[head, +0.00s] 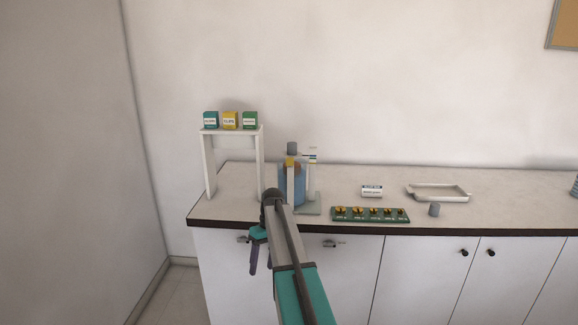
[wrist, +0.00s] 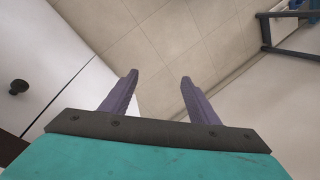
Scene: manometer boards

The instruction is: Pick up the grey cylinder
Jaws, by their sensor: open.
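A small grey cylinder (head: 434,209) stands upright on the counter near its front edge, right of the green block with holes. A second grey cylindrical piece (head: 292,148) sits on top of the blue apparatus (head: 292,188). My gripper (head: 260,268) hangs in front of the cabinet doors, below the counter edge, far to the left of the cylinder on the counter. In the wrist view my gripper (wrist: 158,78) is open, with nothing between its purple fingers and floor tiles beyond. No grey cylinder shows in that view.
A white stand (head: 208,165) carries three coloured boxes.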

